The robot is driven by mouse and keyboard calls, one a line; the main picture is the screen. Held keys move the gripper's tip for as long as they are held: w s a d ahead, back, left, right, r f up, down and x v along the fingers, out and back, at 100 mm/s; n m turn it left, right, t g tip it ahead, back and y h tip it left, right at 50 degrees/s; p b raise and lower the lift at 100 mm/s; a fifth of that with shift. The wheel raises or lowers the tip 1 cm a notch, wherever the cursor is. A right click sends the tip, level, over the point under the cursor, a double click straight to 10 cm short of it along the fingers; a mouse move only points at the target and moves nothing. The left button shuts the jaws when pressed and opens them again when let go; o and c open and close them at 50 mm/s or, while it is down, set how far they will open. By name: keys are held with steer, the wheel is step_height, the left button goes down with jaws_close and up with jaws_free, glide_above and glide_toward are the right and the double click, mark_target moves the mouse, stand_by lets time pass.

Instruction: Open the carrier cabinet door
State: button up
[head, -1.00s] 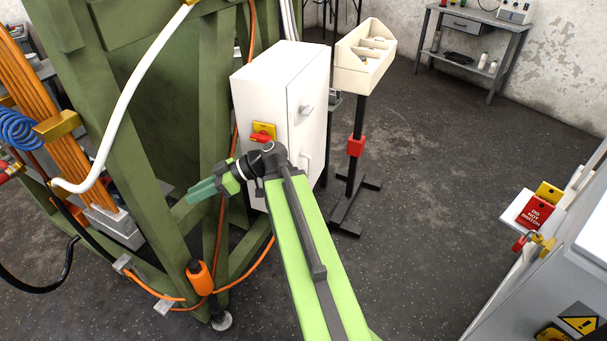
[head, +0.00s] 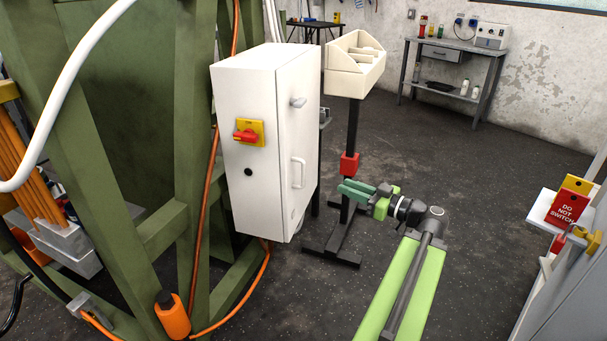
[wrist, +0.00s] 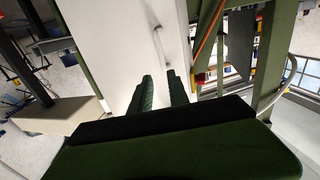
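The white carrier cabinet (head: 240,185) stands beside the green steel frame. Its door (head: 302,138) is on the right-hand face and looks shut. The door has a grey latch knob (head: 298,102) near the top and a pale bow handle (head: 298,172) lower down. My gripper (head: 355,190) is to the right of the door, its green fingers pointing left toward the handle and clear of it. In the wrist view the two fingers (wrist: 163,88) are apart with nothing between them, and a white cabinet surface (wrist: 128,45) lies ahead.
A red-and-yellow switch (head: 248,133) is on the cabinet's left-hand face. A cream bin (head: 354,68) on a black stand (head: 354,130) is just behind my gripper. A grey cabinet with a red tag (head: 568,205) is at right. Open floor (head: 450,160) lies between.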

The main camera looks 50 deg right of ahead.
glide_above(304, 186)
steer(key=shift+w+d, duration=0.2)
steer(key=shift+w, duration=0.1)
steer(key=shift+c, duration=0.2)
jaws_close()
stand_by(1.1)
